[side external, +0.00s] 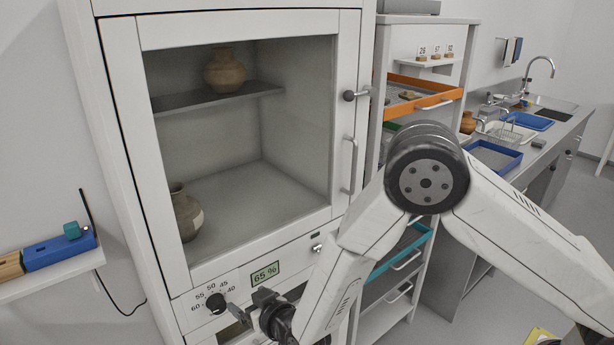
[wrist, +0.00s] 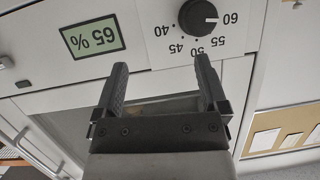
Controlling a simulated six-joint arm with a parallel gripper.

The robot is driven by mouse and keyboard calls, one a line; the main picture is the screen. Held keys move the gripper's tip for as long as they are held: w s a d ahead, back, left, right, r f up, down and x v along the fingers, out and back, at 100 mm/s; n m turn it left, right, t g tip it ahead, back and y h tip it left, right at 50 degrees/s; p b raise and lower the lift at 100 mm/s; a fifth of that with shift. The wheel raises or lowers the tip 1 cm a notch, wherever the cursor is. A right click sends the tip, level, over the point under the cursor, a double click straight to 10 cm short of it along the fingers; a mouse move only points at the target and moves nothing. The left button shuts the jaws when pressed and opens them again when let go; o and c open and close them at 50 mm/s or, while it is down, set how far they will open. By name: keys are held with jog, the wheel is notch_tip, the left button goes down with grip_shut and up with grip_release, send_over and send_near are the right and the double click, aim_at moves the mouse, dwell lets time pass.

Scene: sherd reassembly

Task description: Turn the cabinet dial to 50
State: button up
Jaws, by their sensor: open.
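The black cabinet dial (side external: 215,303) sits on the white panel under the glass door, with a scale from 40 to 60 around it. In the wrist view, which is upside down, the dial (wrist: 198,17) has a white mark that appears to point at 60. The green display (side external: 265,273) reads 65 %; it also shows in the wrist view (wrist: 92,36). My gripper (wrist: 160,66) is open and empty, its two dark fingers apart. In the side view my gripper (side external: 247,304) is right of the dial, apart from it.
The cabinet (side external: 120,130) holds two clay pots (side external: 224,71) behind its closed door. A door handle (side external: 350,165) and a small knob (side external: 317,249) stick out at right. A shelf with a blue block (side external: 60,251) is at left. A drawer rack (side external: 425,100) and sink counter stand at right.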

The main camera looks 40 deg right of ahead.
aim_at(221, 309)
jog(key=s+a+f+t+h, duration=0.1)
jog(key=s+a+f+t, duration=0.2)
jog(key=a, duration=0.2)
jog(key=shift+s+f+t, duration=0.15)
jog(key=shift+f+t, duration=0.05)
jog(key=shift+t, duration=0.1)
jog(key=shift+w, duration=3.9)
grip_shut()
